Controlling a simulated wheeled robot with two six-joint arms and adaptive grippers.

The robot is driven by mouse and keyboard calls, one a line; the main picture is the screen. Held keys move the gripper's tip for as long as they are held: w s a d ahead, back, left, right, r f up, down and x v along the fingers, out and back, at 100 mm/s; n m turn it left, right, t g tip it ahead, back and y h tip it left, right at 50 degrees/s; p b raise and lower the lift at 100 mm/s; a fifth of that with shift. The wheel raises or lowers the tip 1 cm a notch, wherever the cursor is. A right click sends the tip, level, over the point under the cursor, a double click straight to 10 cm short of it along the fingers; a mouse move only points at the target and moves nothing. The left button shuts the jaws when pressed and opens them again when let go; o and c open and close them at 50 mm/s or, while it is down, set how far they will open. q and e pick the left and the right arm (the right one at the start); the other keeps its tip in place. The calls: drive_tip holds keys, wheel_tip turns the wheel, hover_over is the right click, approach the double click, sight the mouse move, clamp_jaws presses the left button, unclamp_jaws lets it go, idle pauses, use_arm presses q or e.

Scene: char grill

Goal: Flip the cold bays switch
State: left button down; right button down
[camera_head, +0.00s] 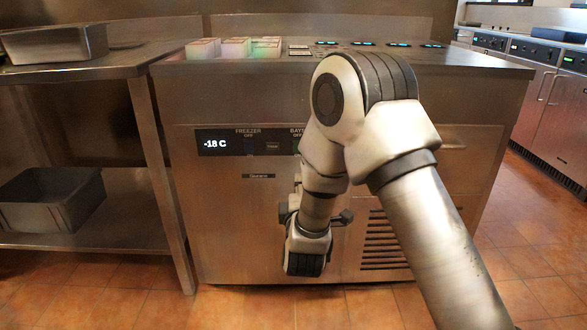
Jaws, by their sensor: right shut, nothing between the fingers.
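The dark control panel (222,142) is on the front of the steel counter, with a lit "-18 C" readout. The freezer switch (250,147) is under a label that reads "FREEZER OFF". To its right, the bays switch (296,146) shows only in part, under a label starting "BAY"; my right arm hides the rest. My right gripper (297,188) is shut and empty, low in front of the counter and below the panel. It is mostly hidden by my wrist, and I cannot tell whether it touches the front. My left gripper is out of view.
The steel counter (225,235) has several small lit bays (236,48) and displays on top. A steel table with a pan (55,43) stands at left, with a dark bin (52,200) on its shelf. Tiled floor lies in front.

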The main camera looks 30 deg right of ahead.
drive_tip(key=shift+r, duration=0.1)
drive_tip(key=b, duration=0.5)
approach(298, 144)
drive_tip(key=x, duration=0.6)
drive_tip(key=shift+w+d, duration=0.2)
drive_tip(key=shift+w, duration=0.1)
drive_tip(key=shift+w+d, duration=0.15)
drive_tip(key=shift+w, duration=0.1)
drive_tip(key=shift+r, duration=0.1)
